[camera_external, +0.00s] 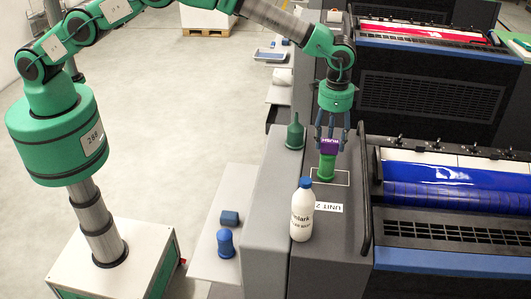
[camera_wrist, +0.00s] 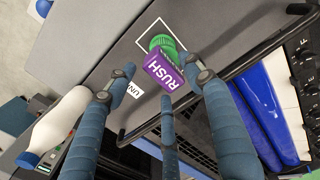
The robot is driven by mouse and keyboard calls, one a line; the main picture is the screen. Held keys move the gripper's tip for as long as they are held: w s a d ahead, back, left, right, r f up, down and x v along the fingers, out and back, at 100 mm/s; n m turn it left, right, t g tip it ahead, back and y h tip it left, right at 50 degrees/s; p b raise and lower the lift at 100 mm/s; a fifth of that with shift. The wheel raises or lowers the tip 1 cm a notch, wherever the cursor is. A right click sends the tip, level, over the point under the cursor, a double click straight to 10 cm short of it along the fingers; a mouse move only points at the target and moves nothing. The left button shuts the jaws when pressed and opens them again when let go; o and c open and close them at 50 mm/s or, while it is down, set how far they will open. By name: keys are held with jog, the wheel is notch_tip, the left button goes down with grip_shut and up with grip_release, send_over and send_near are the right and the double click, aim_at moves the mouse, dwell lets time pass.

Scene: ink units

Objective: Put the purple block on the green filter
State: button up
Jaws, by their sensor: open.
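The purple block (camera_external: 329,146), lettered "RUSH", is at the top of the green filter (camera_external: 325,169) and appears to rest on it. The filter stands inside a white outlined square on the grey machine top. In the wrist view the block (camera_wrist: 164,70) covers part of the ribbed green filter (camera_wrist: 162,43). The block looks slightly tilted or turned there. My gripper (camera_external: 331,136) is just above the block, with its blue fingers spread and pointing down. Gaps show between the fingers and the block in the wrist view.
A white bottle with a blue cap (camera_external: 302,212) stands in front of the filter. A dark green bottle-shaped item (camera_external: 295,132) stands behind left. A black rail (camera_external: 365,190) runs along the right. Blue items (camera_external: 226,242) lie on a lower shelf at left.

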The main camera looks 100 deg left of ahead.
aim_at(330, 142)
notch_tip(330, 142, up, 10)
jog(key=b, duration=0.1)
jog(key=shift+b, duration=0.3)
jog(key=shift+r, duration=0.1)
dwell(0.6)
jog(key=s+r+t, duration=0.1)
jog(key=s+r, duration=0.5)
jog(key=r, duration=0.3)
jog(key=s+r, duration=0.6)
jog(key=r, duration=0.4)
jog(key=s+r+t, duration=0.1)
jog(key=s+r, duration=0.4)
jog(key=s, duration=0.3)
jog(key=s+r+t, duration=0.1)
jog(key=s+r, duration=0.4)
jog(key=s, duration=0.4)
jog(key=s+r+t, duration=0.1)
jog(key=s+r, duration=0.1)
jog(key=s, duration=1.8)
jog(key=s+f, duration=0.4)
jog(key=s, duration=0.5)
jog(key=s+f+t, duration=0.1)
jog(key=s+f, duration=0.3)
jog(key=s, duration=0.6)
jog(key=shift+a+t, duration=0.3)
jog(key=shift+a, duration=0.1)
